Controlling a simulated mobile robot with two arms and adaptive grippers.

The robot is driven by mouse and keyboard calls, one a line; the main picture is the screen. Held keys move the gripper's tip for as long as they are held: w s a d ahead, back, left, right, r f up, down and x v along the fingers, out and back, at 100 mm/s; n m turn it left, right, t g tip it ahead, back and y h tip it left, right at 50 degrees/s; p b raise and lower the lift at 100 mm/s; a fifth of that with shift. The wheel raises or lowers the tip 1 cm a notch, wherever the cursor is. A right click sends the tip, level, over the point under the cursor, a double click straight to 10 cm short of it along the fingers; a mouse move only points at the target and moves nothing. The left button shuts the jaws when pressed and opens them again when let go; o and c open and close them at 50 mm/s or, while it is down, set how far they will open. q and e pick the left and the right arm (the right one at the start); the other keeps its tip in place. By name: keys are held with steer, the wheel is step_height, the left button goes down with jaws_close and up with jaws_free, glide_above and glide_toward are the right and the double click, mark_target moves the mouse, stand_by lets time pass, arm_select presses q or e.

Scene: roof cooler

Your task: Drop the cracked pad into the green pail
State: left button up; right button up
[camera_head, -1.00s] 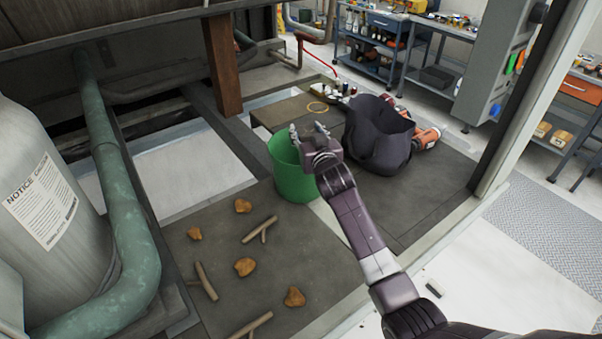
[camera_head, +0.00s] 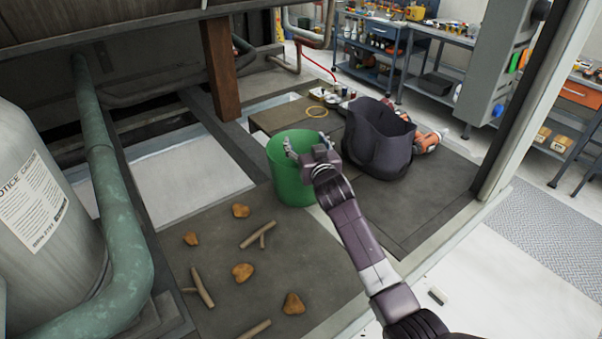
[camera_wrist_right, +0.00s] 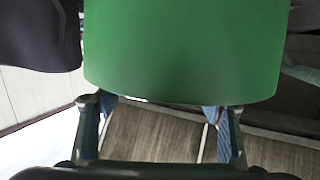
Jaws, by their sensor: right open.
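The green pail (camera_head: 290,185) stands upright on the dark deck in the middle of the head view. It also fills the upper part of the right wrist view (camera_wrist_right: 185,50). My right gripper (camera_head: 307,147) is open at the pail's right side, its fingertips near the rim. In the right wrist view its two fingers (camera_wrist_right: 155,110) are spread with nothing between them. I cannot tell whether they touch the pail. No cracked pad can be made out; the pail's inside is mostly hidden. A small dark block (camera_head: 437,296) lies on the pale floor at the lower right. My left gripper is not in view.
A dark bag (camera_head: 378,145) stands right of the pail, with an orange tool (camera_head: 428,141) behind it. Leaves and sticks (camera_head: 258,232) lie on the deck in front. A green pipe (camera_head: 110,200) and grey tank (camera_head: 40,220) stand at left.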

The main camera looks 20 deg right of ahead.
steer(key=shift+s, duration=0.1)
steer(key=s+r, duration=0.2)
steer(key=s, duration=0.9)
steer(key=shift+s+a, duration=0.3)
steer(key=shift+s, duration=0.05)
steer(key=shift+f, duration=0.1)
